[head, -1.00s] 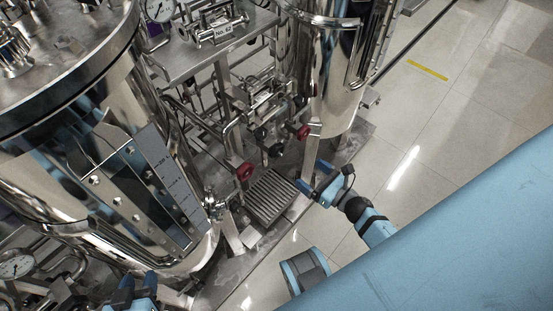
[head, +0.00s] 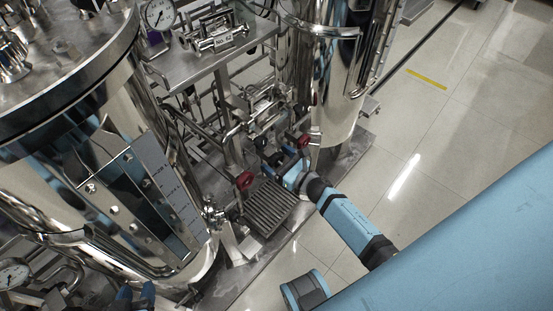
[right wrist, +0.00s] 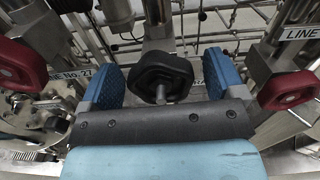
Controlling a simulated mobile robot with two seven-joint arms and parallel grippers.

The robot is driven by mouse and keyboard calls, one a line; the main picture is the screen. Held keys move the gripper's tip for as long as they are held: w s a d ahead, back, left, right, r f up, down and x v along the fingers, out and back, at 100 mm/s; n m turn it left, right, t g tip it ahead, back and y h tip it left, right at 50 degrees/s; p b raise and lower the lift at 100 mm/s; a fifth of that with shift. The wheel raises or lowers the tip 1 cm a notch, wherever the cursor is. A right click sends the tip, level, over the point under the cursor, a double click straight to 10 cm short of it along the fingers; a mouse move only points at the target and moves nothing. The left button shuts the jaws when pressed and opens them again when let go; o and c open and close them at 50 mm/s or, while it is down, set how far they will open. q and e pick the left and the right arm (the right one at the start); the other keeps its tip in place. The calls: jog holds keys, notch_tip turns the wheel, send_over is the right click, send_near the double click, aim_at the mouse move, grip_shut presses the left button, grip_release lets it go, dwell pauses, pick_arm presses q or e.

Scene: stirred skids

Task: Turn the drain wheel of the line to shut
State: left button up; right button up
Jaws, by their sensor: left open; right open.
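A black handwheel (right wrist: 160,72) on a short metal stem stands between the two blue fingertips of my right gripper (right wrist: 163,80) in the right wrist view. The fingers are apart, with a gap on each side of the wheel. No readable label shows which wheel is the drain wheel. In the head view my right gripper (head: 286,164) reaches in among the pipes between the two tanks and hides part of the wheels there. My left gripper (head: 135,293) is only partly in view at the bottom left, by the large tank, apart from the wheels.
Red handwheels flank the black one: one at left (right wrist: 20,66) and one at right (right wrist: 288,90) in the right wrist view. Steel tanks (head: 325,75) and pipes crowd the space. A slatted grate (head: 268,207) lies below.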

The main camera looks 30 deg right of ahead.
jog(key=shift+w, duration=0.2)
jog(key=shift+c, duration=0.2)
jog(key=c, duration=0.9)
